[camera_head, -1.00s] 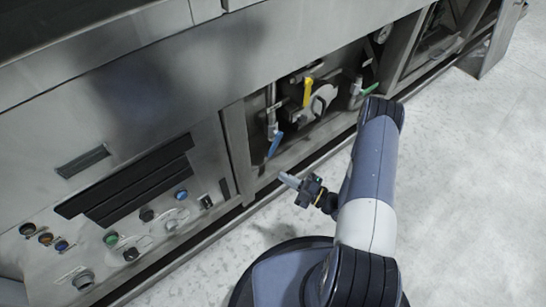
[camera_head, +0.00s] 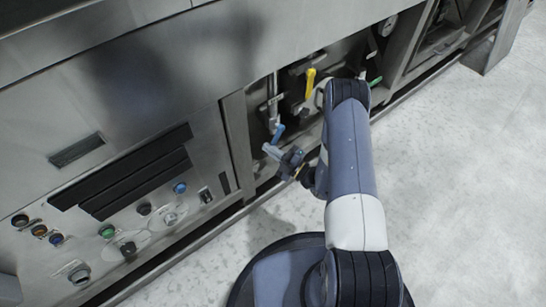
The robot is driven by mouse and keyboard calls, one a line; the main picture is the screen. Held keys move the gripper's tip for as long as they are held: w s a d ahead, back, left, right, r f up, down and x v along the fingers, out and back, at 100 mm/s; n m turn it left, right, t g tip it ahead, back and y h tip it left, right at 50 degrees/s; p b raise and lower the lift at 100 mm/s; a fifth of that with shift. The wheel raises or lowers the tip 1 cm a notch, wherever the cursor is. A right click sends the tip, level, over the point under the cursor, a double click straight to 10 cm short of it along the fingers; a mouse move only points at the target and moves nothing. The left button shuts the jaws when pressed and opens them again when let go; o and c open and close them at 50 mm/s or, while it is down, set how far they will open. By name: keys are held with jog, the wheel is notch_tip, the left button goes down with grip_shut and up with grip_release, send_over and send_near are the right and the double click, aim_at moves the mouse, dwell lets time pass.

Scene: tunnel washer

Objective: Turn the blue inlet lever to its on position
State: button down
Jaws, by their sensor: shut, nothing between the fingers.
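The blue inlet lever (camera_head: 279,132) sits on a pipe in the open bay of the washer. Its upper part shows and slants down to the left; its lower end meets or lies behind my fingertips in the picture. My gripper (camera_head: 269,150) is shut and empty, right at the lever's lower end. I cannot tell whether it touches the lever. The gripper points up and left, toward the bay.
A yellow lever (camera_head: 310,83) stands upright to the right of the blue one. A green lever (camera_head: 375,81) is farther right, partly behind my arm. A steel post (camera_head: 238,135) edges the bay on the left, beside a button panel (camera_head: 150,215). The pale floor is clear at right.

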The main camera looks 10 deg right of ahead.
aim_at(275, 144)
jog(key=shift+w+d+f, duration=0.4)
jog(key=shift+d+f, duration=0.05)
jog(key=shift+d, duration=0.2)
jog(key=shift+w+d+f+n+b, duration=0.2)
jog(key=shift+n+b, duration=0.2)
jog(key=shift+n, duration=0.3)
jog(key=d+n, duration=0.1)
jog(key=w+d+f+n+g+b, duration=0.1)
jog(key=n, duration=0.1)
jog(key=shift+w+d+f+n+g+h, duration=0.1)
jog(key=shift+f+n+g+h, duration=0.05)
jog(key=shift+n+g+h, duration=0.15)
jog(key=shift+b, duration=0.3)
dwell(0.4)
